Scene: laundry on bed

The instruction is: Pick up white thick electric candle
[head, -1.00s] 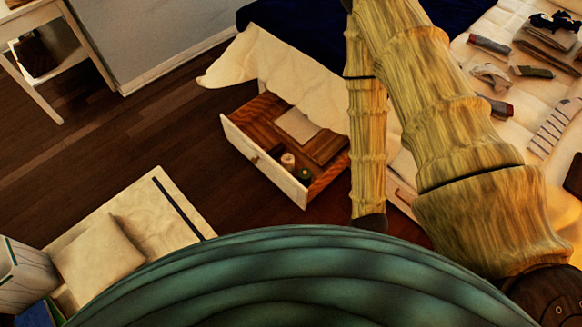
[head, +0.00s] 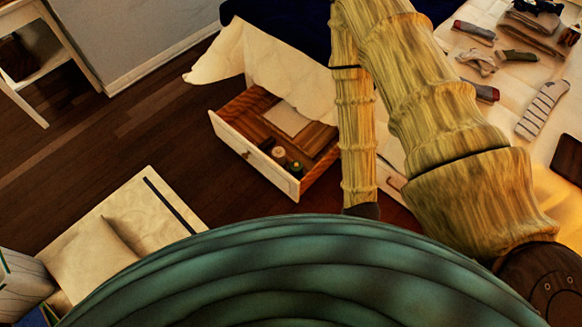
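A small pale cylinder (head: 279,155), which looks like the white candle, stands in the open drawer (head: 232,143) at the drawer's near end. A dark small cylinder (head: 266,144) is just left of it, and a dark greenish one (head: 296,168) is to its right. They are too small to tell in detail. My arm's links come down to the right of the drawer. The arm's lower end passes behind my green body, and my gripper is not visible.
A flat pale item (head: 287,119) lies in the drawer. The bed (head: 462,75) with socks and dark items is at right. A pale seat with a cushion (head: 90,255) is at lower left. A white table or chair (head: 62,45) is at upper left. Dark floor (head: 130,145) is clear between.

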